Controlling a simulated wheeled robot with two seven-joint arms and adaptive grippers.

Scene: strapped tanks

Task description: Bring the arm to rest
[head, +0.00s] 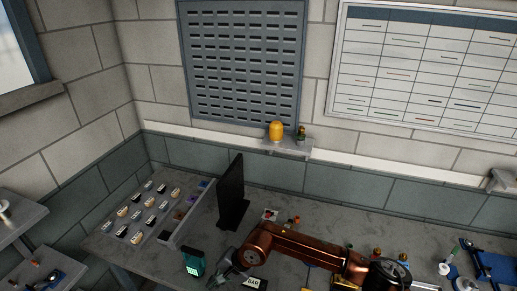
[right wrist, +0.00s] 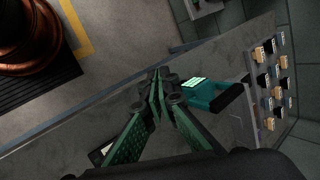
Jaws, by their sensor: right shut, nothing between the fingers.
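My right arm, copper coloured, reaches in from the lower right of the head view, low over the grey worktop (head: 330,229). Its gripper (head: 226,271) is at the bottom, just right of a teal device with a lit display (head: 193,262). In the right wrist view the two green-padded fingers (right wrist: 158,88) are shut with nothing between them. The teal device (right wrist: 213,95) shows just right of the fingertips; I cannot tell whether they touch. My left gripper is not in view.
A black upright panel (head: 231,190) stands behind the gripper. A tray of several small parts (head: 145,215) lies at left. A small label plate (head: 256,283) lies by the wrist. Bottles and tools (head: 470,265) crowd the right. A wall shelf holds a yellow object (head: 276,130).

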